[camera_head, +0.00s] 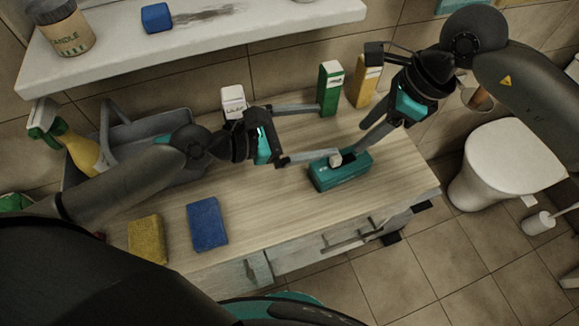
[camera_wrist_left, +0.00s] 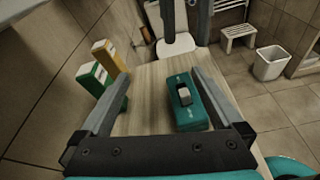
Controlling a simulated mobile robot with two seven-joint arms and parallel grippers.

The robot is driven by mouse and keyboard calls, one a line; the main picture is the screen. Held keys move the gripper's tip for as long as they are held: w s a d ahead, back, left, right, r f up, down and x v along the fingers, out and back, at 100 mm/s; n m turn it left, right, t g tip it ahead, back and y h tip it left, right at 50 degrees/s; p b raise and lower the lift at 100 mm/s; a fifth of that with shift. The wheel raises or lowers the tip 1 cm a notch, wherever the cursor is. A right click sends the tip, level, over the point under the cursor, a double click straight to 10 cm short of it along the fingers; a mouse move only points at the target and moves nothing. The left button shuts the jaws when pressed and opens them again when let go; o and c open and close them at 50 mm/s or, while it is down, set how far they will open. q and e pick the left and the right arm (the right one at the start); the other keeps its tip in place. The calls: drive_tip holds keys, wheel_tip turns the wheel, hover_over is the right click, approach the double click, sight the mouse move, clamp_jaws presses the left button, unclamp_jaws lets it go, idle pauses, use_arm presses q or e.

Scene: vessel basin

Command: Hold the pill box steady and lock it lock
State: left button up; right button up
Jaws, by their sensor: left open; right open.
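The teal pill box (camera_head: 342,172) sits on the wooden counter, near its front right part. A small pale lock piece (camera_head: 335,159) shows on its top, and it also shows in the left wrist view (camera_wrist_left: 184,96). My left gripper (camera_head: 328,131) is open and empty, with one finger near the box's far left side and the other near the green carton. In the left wrist view the pill box (camera_wrist_left: 195,117) lies between the open fingers, closer to the right one. My right gripper (camera_head: 362,141) is open above and behind the box; whether it touches is unclear.
A green carton (camera_head: 329,89) and a yellow carton (camera_head: 364,84) stand behind the box. A blue sponge (camera_head: 207,223) and a yellow sponge (camera_head: 147,238) lie at the front left. A grey basin (camera_head: 150,134) is at the left. The counter (camera_head: 270,205) between sponges and box is clear.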

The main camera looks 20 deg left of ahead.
sight(348, 158)
use_arm(q)
drive_tip(key=s+a+f+n+y, duration=0.1)
drive_tip(key=s+a+f+n, duration=0.2)
drive_tip(key=s+f, duration=0.3)
drive_tip(key=x, duration=1.5)
drive_tip(key=shift+f, duration=0.45)
drive_tip(key=shift+c, duration=0.4)
